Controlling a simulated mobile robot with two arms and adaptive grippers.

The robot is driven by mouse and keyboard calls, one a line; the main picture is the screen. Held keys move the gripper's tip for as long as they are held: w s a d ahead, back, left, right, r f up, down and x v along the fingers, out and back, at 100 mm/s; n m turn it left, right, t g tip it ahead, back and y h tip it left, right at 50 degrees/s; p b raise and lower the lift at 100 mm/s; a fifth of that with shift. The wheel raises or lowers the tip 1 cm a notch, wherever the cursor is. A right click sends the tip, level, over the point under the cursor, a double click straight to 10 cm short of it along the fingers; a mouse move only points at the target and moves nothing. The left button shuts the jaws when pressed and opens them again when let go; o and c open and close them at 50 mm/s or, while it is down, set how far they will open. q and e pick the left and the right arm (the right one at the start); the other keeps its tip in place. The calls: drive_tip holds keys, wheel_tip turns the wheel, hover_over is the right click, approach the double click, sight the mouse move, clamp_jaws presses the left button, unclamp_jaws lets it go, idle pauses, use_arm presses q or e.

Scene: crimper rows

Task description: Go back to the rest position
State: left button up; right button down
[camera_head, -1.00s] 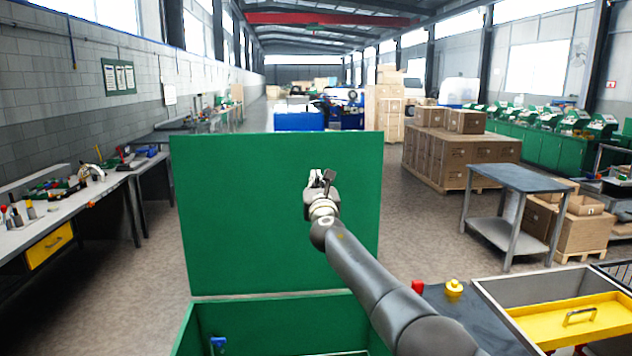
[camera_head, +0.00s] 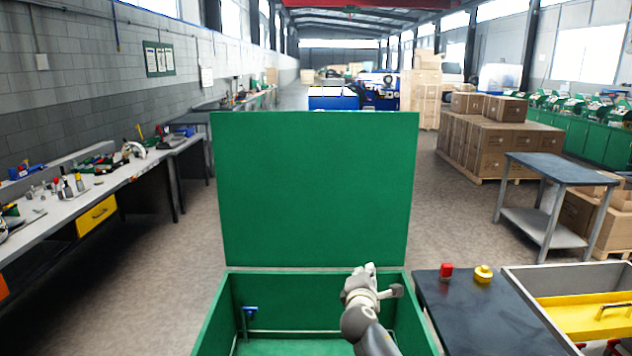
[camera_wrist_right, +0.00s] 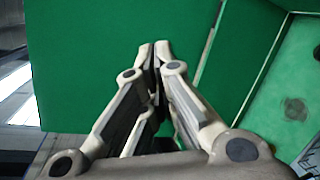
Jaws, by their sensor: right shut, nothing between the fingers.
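My right gripper (camera_head: 372,270) is over the right part of an open green box (camera_head: 214,318), in front of its raised lid (camera_head: 315,190). In the right wrist view my right gripper (camera_wrist_right: 155,48) has its fingertips together with nothing between them. The green lid (camera_wrist_right: 120,30) fills most of the background there, and the box's inside (camera_wrist_right: 295,105) shows at the right. My left gripper is not in view.
A dark table (camera_head: 455,310) with a red piece (camera_head: 446,271) and a yellow piece (camera_head: 483,274) stands right of the box. A workbench (camera_head: 120,180) with tools runs along the left wall. The floor between is clear.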

drive_tip(key=s+d+f+m+g, duration=0.3)
drive_tip(key=s+f+m, duration=0.3)
drive_tip(key=s+f, duration=0.4)
drive_tip(key=s+d+f+m+g, duration=0.3)
drive_tip(key=s+f+m, duration=0.3)
drive_tip(key=s, duration=0.7)
drive_tip(key=s+d+f+m+g+y, duration=0.1)
drive_tip(key=s+m+g+y, duration=0.2)
drive_tip(key=s, duration=1.2)
drive_tip(key=s+d+f+m+g, duration=0.1)
drive_tip(key=s+m+g, duration=0.25)
drive_tip(key=s, duration=1.05)
wheel_tip(320, 180, down, 28)
drive_tip(key=s+r+b, duration=0.1)
drive_tip(key=s+b, duration=0.1)
drive_tip(key=b, duration=0.1)
drive_tip(key=s+d+f+g+b, duration=0.2)
drive_tip(key=s+f, duration=1.5)
drive_tip(key=f, duration=0.3)
drive_tip(key=shift+d+f+b, duration=0.3)
drive_tip(key=shift+d+b, duration=0.05)
drive_tip(key=shift+d, duration=0.05)
